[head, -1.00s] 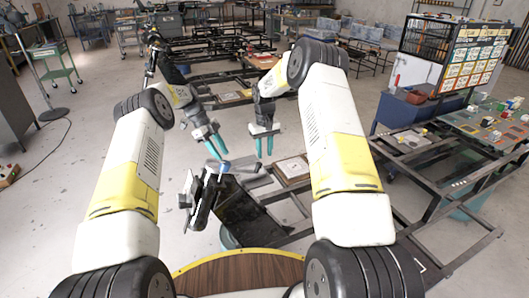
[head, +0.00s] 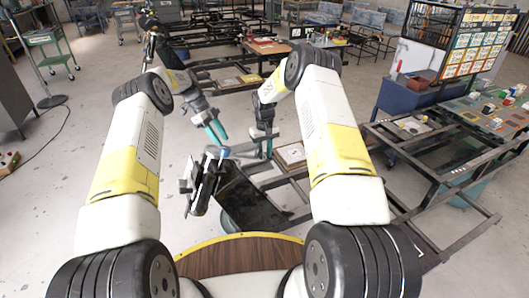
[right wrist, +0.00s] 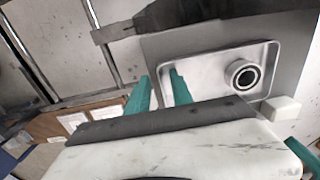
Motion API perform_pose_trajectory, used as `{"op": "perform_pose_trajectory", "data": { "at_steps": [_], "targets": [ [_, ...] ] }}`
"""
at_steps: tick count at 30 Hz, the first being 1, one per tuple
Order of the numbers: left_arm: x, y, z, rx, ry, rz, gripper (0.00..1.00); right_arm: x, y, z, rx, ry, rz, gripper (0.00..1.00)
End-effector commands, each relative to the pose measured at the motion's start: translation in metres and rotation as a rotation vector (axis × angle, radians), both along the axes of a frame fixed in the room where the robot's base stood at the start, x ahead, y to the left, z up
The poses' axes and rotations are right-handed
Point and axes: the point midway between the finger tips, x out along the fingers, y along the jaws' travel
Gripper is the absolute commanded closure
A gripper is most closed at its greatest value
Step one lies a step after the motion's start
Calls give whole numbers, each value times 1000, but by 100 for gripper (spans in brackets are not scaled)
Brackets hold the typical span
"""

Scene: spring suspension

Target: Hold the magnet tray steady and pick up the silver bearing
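The magnet tray (right wrist: 205,75) is a shallow, shiny metal tray with a raised rim in the right wrist view. The silver bearing (right wrist: 243,75), a ring with a dark inside, lies in its right part. My right gripper (right wrist: 160,92) has two teal fingers apart, with nothing between them, at the tray's left end, left of the bearing. In the head view my right gripper (head: 264,150) points down at the bench, and the tray is too small to make out. My left gripper (head: 216,132) hangs to its left, its teal fingers slightly apart and empty.
A black-and-grey clamp-like fixture (head: 203,185) with a blue knob stands left of a dark panel (head: 250,195). A framed board (head: 291,154) lies right of my right gripper. A small white block (right wrist: 281,109) sits beside the tray. A bench with parts (head: 480,115) stands at right.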

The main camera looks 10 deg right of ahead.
Motion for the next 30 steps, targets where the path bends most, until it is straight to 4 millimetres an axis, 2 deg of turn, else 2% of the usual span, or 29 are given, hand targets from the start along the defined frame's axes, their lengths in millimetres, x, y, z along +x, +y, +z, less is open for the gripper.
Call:
{"op": "perform_pose_trajectory", "data": {
  "at_steps": [1,3,4,30],
  "targets": [
    [0,0,0,0,0,0,64,0,0,0,0,0,0,84],
    [0,0,0,0,0,0,64,0,0,0,0,0,0,97],
    [0,0,0,0,0,0,64,0,0,0,0,0,0,100],
    [0,0,0,0,0,0,64,0,0,0,0,0,0,100]
  ]
}}
